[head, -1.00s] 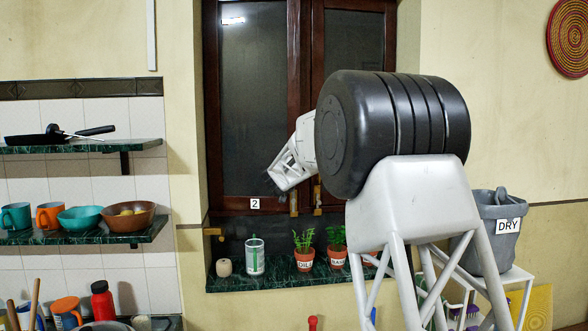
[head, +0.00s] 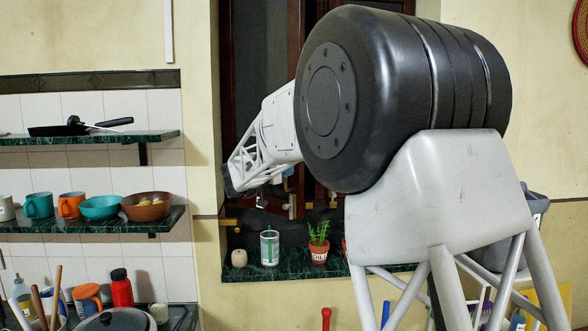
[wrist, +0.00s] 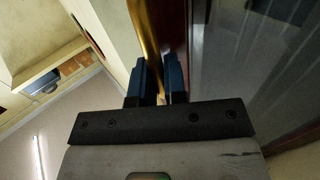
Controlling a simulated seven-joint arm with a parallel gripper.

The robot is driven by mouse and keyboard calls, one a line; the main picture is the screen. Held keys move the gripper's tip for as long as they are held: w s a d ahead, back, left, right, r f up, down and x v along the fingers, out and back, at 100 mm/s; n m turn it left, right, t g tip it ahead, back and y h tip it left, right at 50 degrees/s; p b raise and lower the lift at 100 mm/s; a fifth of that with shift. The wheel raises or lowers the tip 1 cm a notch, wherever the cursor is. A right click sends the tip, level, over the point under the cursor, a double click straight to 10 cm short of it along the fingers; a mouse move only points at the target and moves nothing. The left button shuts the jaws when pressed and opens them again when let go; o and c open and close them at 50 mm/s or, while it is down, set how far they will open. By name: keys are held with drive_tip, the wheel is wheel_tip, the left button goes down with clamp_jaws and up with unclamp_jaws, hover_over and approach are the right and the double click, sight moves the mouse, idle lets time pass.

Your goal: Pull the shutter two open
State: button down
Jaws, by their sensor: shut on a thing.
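Shutter two (head: 247,70) is the left dark-wood, glazed shutter of the window in the head view. My arm hides much of it. A brass-coloured strip (wrist: 147,30) runs along that edge, and the grey pane (wrist: 245,60) fills the right. In the head view the fingertips are hard to make out behind my arm.
Shelves with mugs and bowls (head: 148,206) are on the left wall. A grey bin (head: 536,204) is partly hidden at right.

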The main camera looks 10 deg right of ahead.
drive_tip(key=s+a, duration=0.4)
drive_tip(key=a, duration=0.8)
drive_tip(key=s+a, duration=0.4)
drive_tip(key=a, duration=0.8)
drive_tip(key=shift+s, duration=0.25)
drive_tip(key=c, duration=1.2)
unclamp_jaws()
drive_tip(key=v, duration=0.7)
drive_tip(key=shift+s+a, duration=0.25)
drive_tip(key=shift+d+r, duration=0.1)
drive_tip(key=shift+r, duration=0.05)
